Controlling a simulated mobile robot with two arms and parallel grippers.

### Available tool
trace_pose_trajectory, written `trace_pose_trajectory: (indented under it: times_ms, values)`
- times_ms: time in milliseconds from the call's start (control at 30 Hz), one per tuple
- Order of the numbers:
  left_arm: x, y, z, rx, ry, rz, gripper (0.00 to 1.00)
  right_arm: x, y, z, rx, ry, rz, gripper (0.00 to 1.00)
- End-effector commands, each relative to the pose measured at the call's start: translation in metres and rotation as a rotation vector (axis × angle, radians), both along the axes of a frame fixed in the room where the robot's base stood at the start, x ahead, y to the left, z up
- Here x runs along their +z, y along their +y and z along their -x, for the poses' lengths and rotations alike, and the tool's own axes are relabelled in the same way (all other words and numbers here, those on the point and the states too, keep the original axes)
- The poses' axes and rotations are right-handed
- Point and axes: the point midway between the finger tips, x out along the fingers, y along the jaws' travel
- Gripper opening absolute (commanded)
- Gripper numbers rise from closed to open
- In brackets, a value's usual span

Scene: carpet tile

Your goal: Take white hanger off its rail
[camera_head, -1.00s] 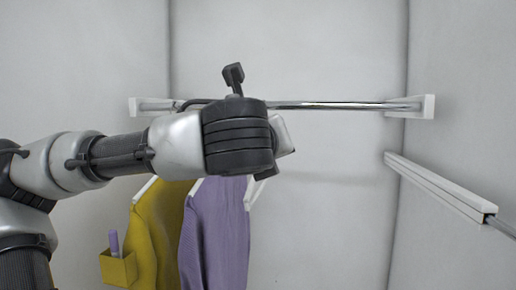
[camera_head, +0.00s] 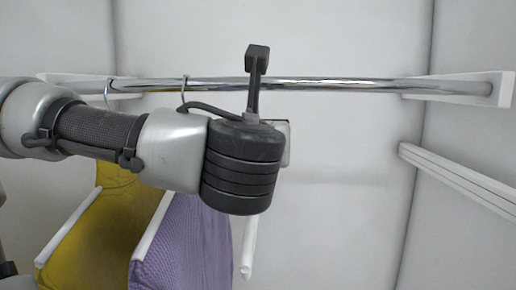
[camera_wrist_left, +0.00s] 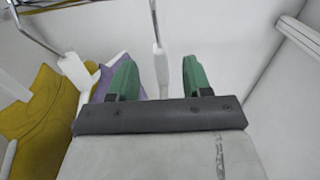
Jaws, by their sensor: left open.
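The bare white hanger (camera_head: 249,248) hangs at the right end of the row of hangers; in the head view my left arm hides its upper part. In the left wrist view its white neck (camera_wrist_left: 161,78) and metal hook stand between the green fingers of my left gripper (camera_wrist_left: 160,72). The gripper is open, one finger on each side of the neck, with a gap to both. The chrome rail (camera_head: 350,85) runs across the head view. In the head view my wrist hides the fingers. My right gripper is not in view.
A yellow garment (camera_head: 100,235) and a purple garment (camera_head: 190,250) hang on other white hangers just left of the bare one. A white bracket (camera_head: 490,88) holds the rail's right end. A white ledge (camera_head: 455,175) runs along the right wall. The rail's right half is empty.

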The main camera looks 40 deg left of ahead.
Motion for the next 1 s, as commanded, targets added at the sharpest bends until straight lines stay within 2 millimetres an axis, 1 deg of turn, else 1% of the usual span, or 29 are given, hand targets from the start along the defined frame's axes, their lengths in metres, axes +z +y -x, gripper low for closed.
trace_pose_trajectory:
  times_ms: [33,100,200,367,500,600,800,867,1000]
  values:
    - [0.001,0.004,-0.004,0.001,0.002,0.003,0.49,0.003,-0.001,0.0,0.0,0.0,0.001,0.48]
    - [0.001,0.007,-0.008,0.001,0.001,0.001,0.49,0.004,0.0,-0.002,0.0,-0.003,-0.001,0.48]
    - [0.003,0.011,-0.014,0.002,0.002,0.001,0.49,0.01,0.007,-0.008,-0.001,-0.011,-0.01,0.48]
    - [0.007,0.023,-0.034,0.003,0.005,0.004,0.49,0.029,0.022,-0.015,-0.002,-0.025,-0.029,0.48]
    - [0.005,0.034,-0.047,0.002,0.002,0.004,0.49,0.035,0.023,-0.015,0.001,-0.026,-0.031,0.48]
    - [0.004,0.038,-0.051,0.002,0.0,0.001,0.49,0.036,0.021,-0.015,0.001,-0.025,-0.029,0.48]
    - [0.003,0.038,-0.051,0.001,-0.001,0.001,0.49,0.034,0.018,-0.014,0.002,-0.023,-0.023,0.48]
    - [0.003,0.038,-0.051,0.001,-0.001,0.001,0.41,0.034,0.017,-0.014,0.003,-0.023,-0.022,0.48]
    - [0.003,0.038,-0.051,0.001,-0.001,0.0,0.2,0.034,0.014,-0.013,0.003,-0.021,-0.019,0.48]
